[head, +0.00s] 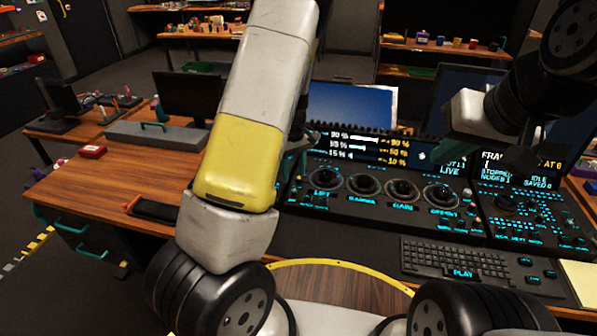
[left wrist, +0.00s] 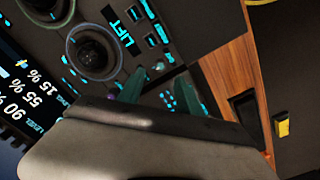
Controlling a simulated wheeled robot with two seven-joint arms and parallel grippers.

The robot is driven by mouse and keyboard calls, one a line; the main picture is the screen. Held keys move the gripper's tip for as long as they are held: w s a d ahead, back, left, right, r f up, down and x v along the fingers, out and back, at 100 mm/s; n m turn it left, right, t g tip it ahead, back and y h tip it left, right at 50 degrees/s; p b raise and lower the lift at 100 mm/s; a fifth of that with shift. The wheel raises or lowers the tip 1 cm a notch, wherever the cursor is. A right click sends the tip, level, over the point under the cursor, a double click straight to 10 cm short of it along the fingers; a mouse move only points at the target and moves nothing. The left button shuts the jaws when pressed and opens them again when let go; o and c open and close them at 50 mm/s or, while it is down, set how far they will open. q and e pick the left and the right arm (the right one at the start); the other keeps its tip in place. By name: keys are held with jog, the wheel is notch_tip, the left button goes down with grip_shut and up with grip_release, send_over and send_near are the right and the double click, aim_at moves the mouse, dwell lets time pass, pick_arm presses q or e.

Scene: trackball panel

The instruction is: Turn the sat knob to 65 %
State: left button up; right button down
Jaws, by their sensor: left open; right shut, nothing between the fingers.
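The trackball panel (head: 372,205) shows in the head view with a row of dark balls in rings. A ring marked LIFT (head: 324,180) is at its left end; it also shows in the left wrist view (left wrist: 92,50). I cannot read a sat label, so I cannot tell which knob it is. My left gripper (head: 294,163) is mostly hidden behind my arm in the head view. In the left wrist view its teal fingers (left wrist: 160,92) are apart and empty, over the panel's corner near LIFT.
A screen strip (head: 372,149) behind the balls shows percentages, including 90 %, 55 % and 15 % in the left wrist view. A keyboard (head: 455,260) lies in front. A second panel (head: 530,215) stands right. Wooden desk (head: 110,190) is mostly clear at left.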

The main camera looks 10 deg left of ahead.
aim_at(294, 190)
pick_arm(q)
notch_tip(294, 190, down, 7)
jog(key=shift+r, duration=0.15)
grip_shut()
